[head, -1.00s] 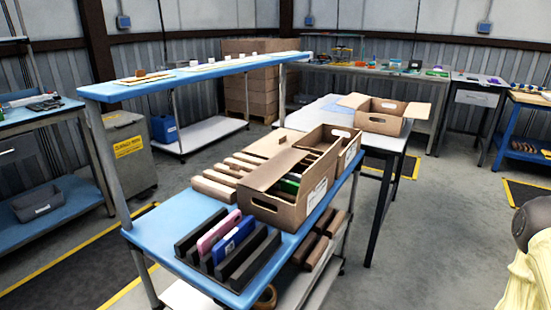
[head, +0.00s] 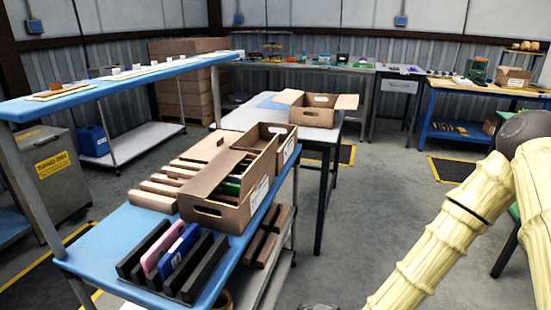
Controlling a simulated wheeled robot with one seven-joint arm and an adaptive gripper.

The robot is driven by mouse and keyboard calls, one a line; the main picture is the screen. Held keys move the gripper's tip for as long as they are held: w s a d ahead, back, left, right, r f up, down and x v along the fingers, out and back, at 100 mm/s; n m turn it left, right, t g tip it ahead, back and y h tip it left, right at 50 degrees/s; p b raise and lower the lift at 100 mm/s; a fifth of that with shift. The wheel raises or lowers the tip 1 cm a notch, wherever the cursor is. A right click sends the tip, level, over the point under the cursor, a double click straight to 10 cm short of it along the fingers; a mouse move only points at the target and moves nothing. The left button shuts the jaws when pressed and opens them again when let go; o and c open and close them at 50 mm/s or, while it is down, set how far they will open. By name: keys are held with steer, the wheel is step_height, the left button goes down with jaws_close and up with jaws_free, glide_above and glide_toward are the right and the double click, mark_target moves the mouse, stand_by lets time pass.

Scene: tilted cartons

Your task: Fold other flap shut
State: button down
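On the blue table, the front open carton (head: 208,213) has a long brown flap (head: 213,174) slanting along its left side; I cannot tell how far it covers the opening. Green and light items show inside. A second open carton (head: 268,140) stands right behind it. My arm with cream covers rises at the right, well apart from the cartons. My gripper is not clearly seen.
A black rack (head: 180,268) with pink and blue items stands at the front of the blue table (head: 108,228). Brown blocks (head: 152,195) lie left of the cartons. A raised blue shelf (head: 110,84) runs along the left. Open floor (head: 375,205) lies to the right.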

steer(key=w+r+m+t+y, duration=0.1)
steer(key=w+r+m+t, duration=0.15)
steer(key=w+r, duration=0.45)
steer(key=w+r+m+t+y, duration=0.1)
steer(key=w+r+t, duration=0.2)
steer(key=r, duration=0.8)
steer(key=m+t, duration=0.3)
glide_toward(267, 149)
steer(key=s+d+f, duration=0.2)
steer(key=s+d, duration=0.3)
steer(key=d, duration=0.1)
steer(key=shift+y, duration=0.3)
steer(key=shift+s+a+p+x, duration=0.15)
steer(key=shift+a+p+x, duration=0.15)
steer(key=shift+x, duration=1.8)
steer(key=shift+s+a+p+x, duration=0.2)
steer(key=shift+a+x, duration=0.15)
steer(key=shift+x, duration=1.7)
steer(key=shift+s+a+p+x, duration=0.2)
steer(key=shift+a+x, duration=0.1)
steer(key=shift+x, duration=1.8)
steer(key=shift+r, duration=0.15)
steer(key=shift+a+r+p, duration=0.1)
steer(key=shift+r+p, duration=0.05)
steer(key=shift+p, duration=0.15)
steer(key=shift+a+r+n+p, duration=0.1)
steer(key=shift+a+n+p, duration=0.1)
steer(key=shift+n+p, duration=0.15)
steer(key=shift+w, duration=0.1)
